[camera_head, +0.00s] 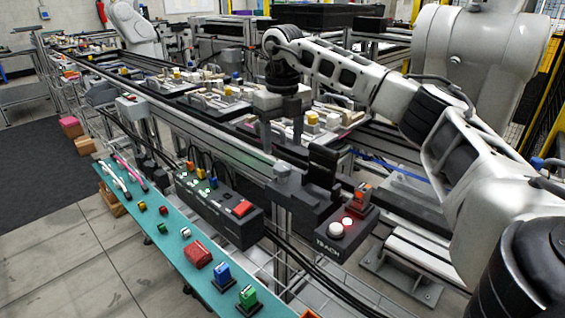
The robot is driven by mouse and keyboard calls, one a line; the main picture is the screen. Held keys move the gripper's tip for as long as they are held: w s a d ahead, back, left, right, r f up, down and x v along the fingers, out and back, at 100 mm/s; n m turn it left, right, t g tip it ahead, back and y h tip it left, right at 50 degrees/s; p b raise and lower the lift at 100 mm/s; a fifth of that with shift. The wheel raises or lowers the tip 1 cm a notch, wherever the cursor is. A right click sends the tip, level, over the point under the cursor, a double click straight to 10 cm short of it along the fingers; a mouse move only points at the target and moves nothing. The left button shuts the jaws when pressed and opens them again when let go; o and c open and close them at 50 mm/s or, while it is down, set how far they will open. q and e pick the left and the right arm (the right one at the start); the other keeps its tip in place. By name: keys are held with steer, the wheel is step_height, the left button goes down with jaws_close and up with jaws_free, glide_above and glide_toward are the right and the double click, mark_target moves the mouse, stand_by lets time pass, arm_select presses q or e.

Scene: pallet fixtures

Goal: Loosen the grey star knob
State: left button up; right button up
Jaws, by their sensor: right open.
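My right arm comes in from the right and reaches over the conveyor line. My right gripper (282,142) points down over the near rail, with its two dark fingers apart and nothing seen between them. A pallet fixture (328,122) with wooden-coloured blocks and a yellow knob (312,118) lies just right of the fingers. I cannot make out a grey star knob for certain; it may be hidden by the gripper or too small to tell. My left gripper is not in view.
A dark button box with a red button (243,208) and a TEACH box (344,232) stand at the near rail. A teal shelf (172,248) holds coloured switches, including a red block (197,254). More fixtures (195,98) line the conveyor to the left.

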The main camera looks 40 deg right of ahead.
mark_target(283, 166)
step_height(283, 166, down, 6)
steer(key=shift+r, duration=0.1)
steer(key=c, duration=1)
